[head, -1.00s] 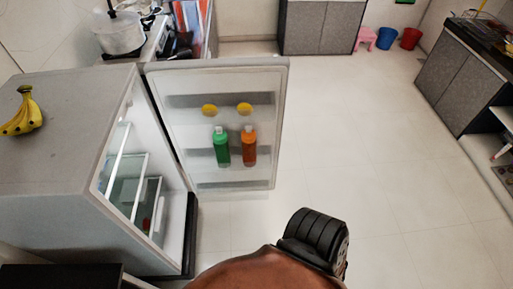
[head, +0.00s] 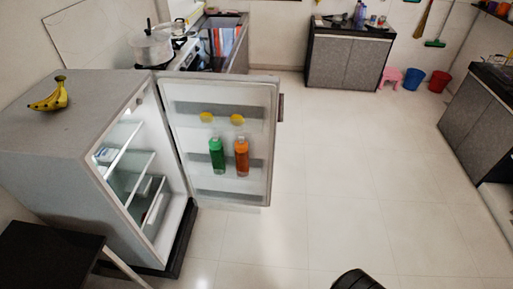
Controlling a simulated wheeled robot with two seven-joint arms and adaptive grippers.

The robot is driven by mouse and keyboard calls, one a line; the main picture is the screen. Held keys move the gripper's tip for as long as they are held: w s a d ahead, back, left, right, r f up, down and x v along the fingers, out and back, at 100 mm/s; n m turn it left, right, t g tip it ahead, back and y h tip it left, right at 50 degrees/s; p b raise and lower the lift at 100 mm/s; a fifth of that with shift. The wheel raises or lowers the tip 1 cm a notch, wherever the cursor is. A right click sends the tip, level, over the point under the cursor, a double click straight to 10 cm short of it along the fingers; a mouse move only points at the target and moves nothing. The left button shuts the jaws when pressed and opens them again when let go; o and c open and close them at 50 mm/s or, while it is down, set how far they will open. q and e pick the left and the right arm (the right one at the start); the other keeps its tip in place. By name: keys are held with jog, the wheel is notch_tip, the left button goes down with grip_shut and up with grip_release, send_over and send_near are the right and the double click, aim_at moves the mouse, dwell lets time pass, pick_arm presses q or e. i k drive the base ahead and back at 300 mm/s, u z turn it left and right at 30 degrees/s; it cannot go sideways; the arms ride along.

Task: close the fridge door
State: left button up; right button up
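The grey fridge (head: 75,150) stands at the left. Its door (head: 222,187) is wide open, swung out to the right of the cabinet, with its inner side facing me. A green bottle (head: 217,156) and an orange bottle (head: 241,158) stand on a door shelf, with two yellow round things above them. The lit inside shows glass shelves (head: 132,160). Neither gripper can be made out. Only a black rounded part, probably mine, shows at the bottom edge.
Bananas (head: 50,95) lie on the fridge top. A dark stool or table (head: 45,255) stands at the lower left. A pot (head: 152,48) sits on the stove behind. A grey cabinet (head: 345,62) stands at the back. The floor (head: 330,190) right of the door is clear.

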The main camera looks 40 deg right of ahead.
aim_at(185, 95)
jog(key=z, duration=2.45)
jog(key=i, duration=4.95)
jog(key=u, duration=4.45)
jog(key=i, duration=1.65)
jog(key=z, duration=0.05)
